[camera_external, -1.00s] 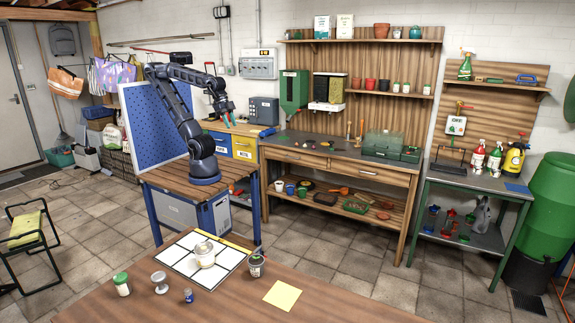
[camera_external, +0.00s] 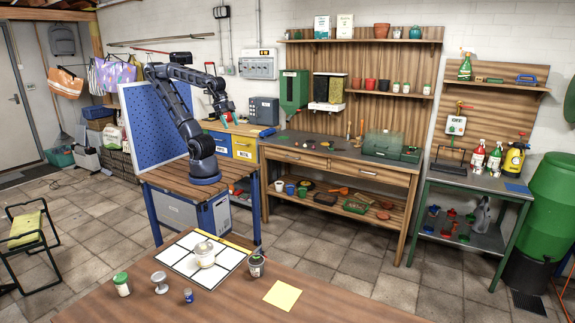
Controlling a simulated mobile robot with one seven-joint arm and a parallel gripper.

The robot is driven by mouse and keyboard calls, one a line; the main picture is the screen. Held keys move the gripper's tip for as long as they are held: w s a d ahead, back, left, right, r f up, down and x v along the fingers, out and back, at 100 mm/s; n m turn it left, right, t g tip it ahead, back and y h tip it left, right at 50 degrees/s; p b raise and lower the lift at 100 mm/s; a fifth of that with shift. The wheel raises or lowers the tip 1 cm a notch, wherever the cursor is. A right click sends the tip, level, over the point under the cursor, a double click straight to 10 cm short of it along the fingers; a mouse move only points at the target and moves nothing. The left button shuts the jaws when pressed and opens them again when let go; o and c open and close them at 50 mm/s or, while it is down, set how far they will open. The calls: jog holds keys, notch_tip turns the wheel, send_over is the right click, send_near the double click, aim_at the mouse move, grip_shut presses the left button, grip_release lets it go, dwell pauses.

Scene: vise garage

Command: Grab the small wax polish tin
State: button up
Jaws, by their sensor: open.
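My gripper (camera_external: 228,118) is open and empty, held up in the air at the end of my arm, above and behind the front table. No label can be read, so I cannot tell for sure which thing is the wax polish tin. On the front table stand a small blue container (camera_external: 188,296), a white jar with a green lid (camera_external: 122,285), a dark pot with a pale label (camera_external: 256,267) and a silver-grey goblet-shaped piece (camera_external: 160,284). A pale lidded jar (camera_external: 204,256) stands on the white gridded board (camera_external: 174,256). My gripper is well apart from all of them.
A yellow sheet (camera_external: 283,295) lies flat on the front table (camera_external: 345,305), with bare wood to its right. A blue pegboard (camera_external: 150,125) stands beside my arm. A wooden workbench (camera_external: 340,170) with boxes stands behind, and a green barrel (camera_external: 553,205) at right.

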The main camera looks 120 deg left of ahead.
jog(key=o, duration=0.5)
